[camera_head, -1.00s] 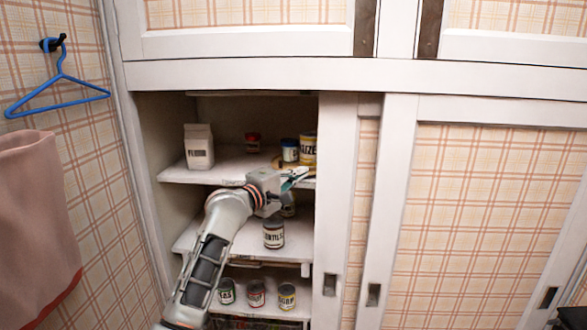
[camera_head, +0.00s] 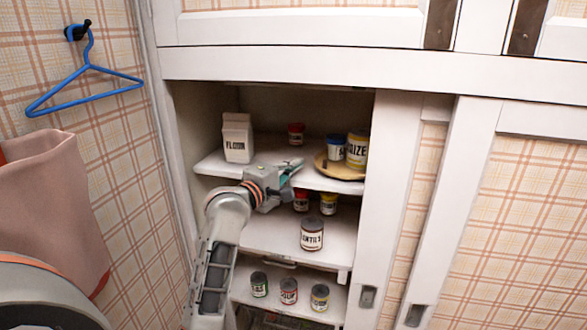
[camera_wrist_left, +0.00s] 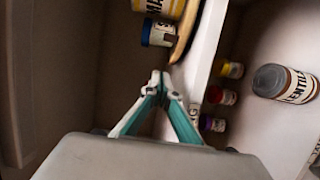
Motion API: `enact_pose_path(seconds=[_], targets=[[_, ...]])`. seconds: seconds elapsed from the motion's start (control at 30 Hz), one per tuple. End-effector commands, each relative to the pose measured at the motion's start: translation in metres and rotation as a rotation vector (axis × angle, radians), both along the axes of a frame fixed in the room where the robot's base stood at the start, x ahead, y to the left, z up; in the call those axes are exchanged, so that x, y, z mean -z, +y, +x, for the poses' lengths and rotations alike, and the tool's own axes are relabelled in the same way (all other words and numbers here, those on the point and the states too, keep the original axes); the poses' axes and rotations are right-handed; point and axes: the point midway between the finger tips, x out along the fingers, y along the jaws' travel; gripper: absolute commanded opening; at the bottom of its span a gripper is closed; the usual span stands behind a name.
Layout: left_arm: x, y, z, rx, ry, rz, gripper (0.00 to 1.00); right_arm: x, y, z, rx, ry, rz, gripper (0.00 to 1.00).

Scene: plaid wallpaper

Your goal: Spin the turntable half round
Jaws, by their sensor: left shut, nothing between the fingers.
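The turntable (camera_head: 330,170) is a yellow-tan disc on the upper shelf, at the right of the cabinet opening. A blue-lidded tin (camera_head: 336,147) and a yellow-and-white maize tin (camera_head: 357,148) stand on it. In the left wrist view the turntable (camera_wrist_left: 187,38) shows as a thin tan edge at the top. My left gripper (camera_head: 296,166) is shut and empty at the shelf's front, just left of the turntable and apart from it. Its fingertips meet in the left wrist view (camera_wrist_left: 160,77), short of the blue-lidded tin (camera_wrist_left: 155,34). My right gripper is not in view.
A flour carton (camera_head: 237,138) and a small red tin (camera_head: 296,133) stand on the same shelf. The lower shelves hold a lentils tin (camera_head: 312,233) and several small tins. A sliding door (camera_head: 385,200) bounds the opening at the right.

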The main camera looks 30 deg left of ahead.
Motion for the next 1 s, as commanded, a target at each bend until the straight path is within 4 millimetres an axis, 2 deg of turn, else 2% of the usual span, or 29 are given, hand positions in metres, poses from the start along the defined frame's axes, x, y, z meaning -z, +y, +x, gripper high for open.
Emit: enact_pose_path(seconds=[0.1, 0.3, 0.4, 0.6, 1.0], targets=[[-0.001, -0.001, 0.024, 0.001, 0.000, 0.000, 0.00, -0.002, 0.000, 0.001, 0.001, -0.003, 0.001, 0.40], [-0.001, -0.002, 0.056, 0.000, 0.000, 0.001, 0.00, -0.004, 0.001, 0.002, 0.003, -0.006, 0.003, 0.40], [0.000, -0.018, 0.048, 0.003, 0.000, -0.001, 0.00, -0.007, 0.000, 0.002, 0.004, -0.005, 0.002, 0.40], [0.000, -0.035, 0.041, 0.002, 0.000, 0.000, 0.00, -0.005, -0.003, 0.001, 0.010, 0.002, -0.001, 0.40], [0.000, -0.040, 0.038, 0.001, 0.000, 0.001, 0.00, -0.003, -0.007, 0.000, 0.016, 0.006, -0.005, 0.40]])
